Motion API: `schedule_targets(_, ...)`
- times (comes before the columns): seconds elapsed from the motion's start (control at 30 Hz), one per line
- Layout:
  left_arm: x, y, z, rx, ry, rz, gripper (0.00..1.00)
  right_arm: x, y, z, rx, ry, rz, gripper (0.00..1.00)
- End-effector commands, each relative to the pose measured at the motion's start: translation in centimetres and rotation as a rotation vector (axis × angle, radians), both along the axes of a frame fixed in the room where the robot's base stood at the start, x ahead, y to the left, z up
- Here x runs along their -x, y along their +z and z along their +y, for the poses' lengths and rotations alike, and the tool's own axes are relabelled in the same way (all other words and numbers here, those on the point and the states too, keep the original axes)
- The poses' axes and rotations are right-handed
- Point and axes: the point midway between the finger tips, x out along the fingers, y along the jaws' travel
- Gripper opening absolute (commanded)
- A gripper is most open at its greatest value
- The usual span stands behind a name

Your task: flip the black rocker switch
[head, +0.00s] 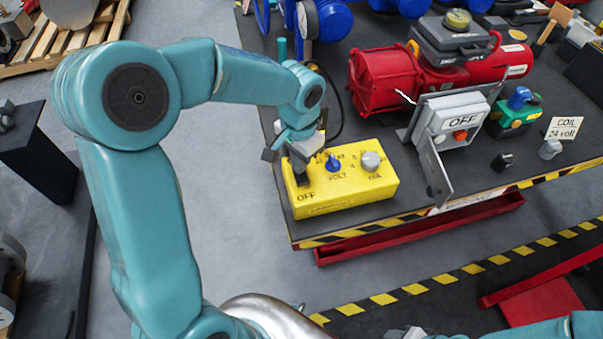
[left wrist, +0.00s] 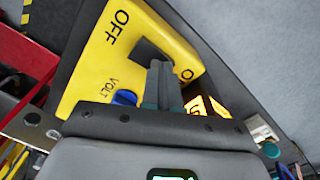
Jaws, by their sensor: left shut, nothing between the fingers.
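The yellow control box (head: 345,193) sits at the near left corner of the dark table, with a blue VOLT knob and a grey mA knob on top. It also shows in the left wrist view (left wrist: 88,75). The black rocker switch (left wrist: 149,52) is beside the OFF lettering, partly hidden behind the fingers. My left gripper (head: 298,176) is over the left end of the box, pointing down. In the left wrist view its shut fingers (left wrist: 160,78) are empty, with tips at the switch; I cannot tell whether they touch it. My right gripper is not clearly visible.
A grey bracket with an OFF box (head: 455,118) stands right of the yellow box. A red actuator (head: 385,82) lies behind, with blue machinery at the back. A green and blue part (head: 515,108) stands farther right. The table's near edge has yellow-black tape.

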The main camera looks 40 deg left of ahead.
Motion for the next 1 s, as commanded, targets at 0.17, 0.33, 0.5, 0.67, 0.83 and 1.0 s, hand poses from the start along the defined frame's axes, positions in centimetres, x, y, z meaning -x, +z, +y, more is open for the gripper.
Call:
schedule_targets(0.17, 0.1, 1.5, 0.0, -0.001, 0.000, 0.003, 0.00, 0.0, 1.2, 0.0, 0.000, 0.000, 0.000, 0.43)
schedule_targets(0.33, 0.0, 3.1, 0.0, 0.000, 0.000, 0.001, 0.00, 0.0, 2.5, 0.0, 0.000, 0.000, 0.000, 0.43)
schedule_targets(0.5, 0.0, 4.6, 0.0, 0.000, 0.000, 0.000, 0.00, 0.0, 3.6, 0.0, 0.000, 0.000, 0.000, 0.43)
schedule_targets(0.67, 0.0, 6.0, 0.0, 0.001, 0.000, 0.001, 0.00, 0.0, 4.7, 0.0, 0.000, 0.000, 0.000, 0.43)
schedule_targets(0.83, 0.1, 7.0, 0.0, 0.001, 0.000, 0.002, 0.00, 0.0, 5.5, 0.0, 0.000, 0.000, 0.000, 0.43)
schedule_targets(1.0, 0.0, 6.9, 0.0, 0.001, 0.000, 0.002, 0.00, 0.0, 5.3, 0.0, 0.000, 0.000, 0.000, 0.43)
